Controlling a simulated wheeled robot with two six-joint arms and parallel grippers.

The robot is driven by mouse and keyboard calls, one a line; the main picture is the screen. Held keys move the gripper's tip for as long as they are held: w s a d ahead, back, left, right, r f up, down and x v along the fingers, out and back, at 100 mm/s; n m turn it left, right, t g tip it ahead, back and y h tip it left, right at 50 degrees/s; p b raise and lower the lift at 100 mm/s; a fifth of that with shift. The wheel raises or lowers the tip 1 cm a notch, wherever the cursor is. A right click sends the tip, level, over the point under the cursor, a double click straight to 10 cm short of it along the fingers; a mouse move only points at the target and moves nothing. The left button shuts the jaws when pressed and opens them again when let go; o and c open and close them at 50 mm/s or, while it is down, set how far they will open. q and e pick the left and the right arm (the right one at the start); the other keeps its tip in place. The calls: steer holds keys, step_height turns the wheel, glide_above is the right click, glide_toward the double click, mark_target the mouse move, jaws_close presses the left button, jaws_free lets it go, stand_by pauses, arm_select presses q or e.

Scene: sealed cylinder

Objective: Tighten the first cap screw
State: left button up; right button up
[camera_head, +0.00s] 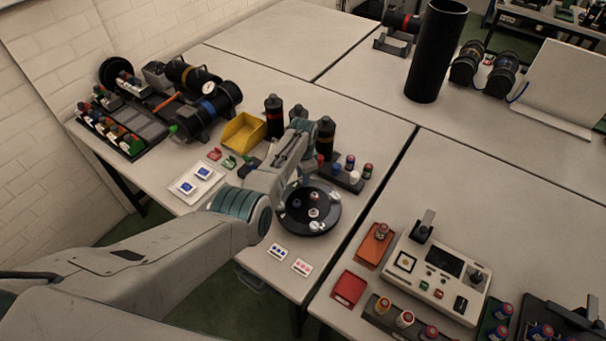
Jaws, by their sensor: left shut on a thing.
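A round black cap (329,220) lies on the near table, with several small light and dark screw-like spots on its face. Which of these is the first cap screw, I cannot tell. My left arm comes in from the lower left and bends over the cap's far left edge. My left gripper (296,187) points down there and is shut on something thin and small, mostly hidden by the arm. Whether it touches a screw is too small to tell. My right gripper is not in view.
Dark cylinders (273,117) and a yellow bin (243,132) stand behind. A white panel box (436,272) and a red tray (348,288) sit at lower right. A tall black tube (436,55) stands farther back.

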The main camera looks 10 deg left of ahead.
arm_select(q)
steer(key=m, duration=0.5)
steer(key=shift+w+r+m+p, duration=0.3)
steer(key=shift+r+p, duration=0.05)
steer(key=shift+r, duration=0.05)
steer(key=shift+m, duration=2.1)
steer(key=o, duration=0.8)
steer(key=shift+c, duration=0.2)
steer(key=shift+o, duration=1.2)
steer(key=shift+s+f, duration=0.1)
steer(key=shift+s, duration=0.1)
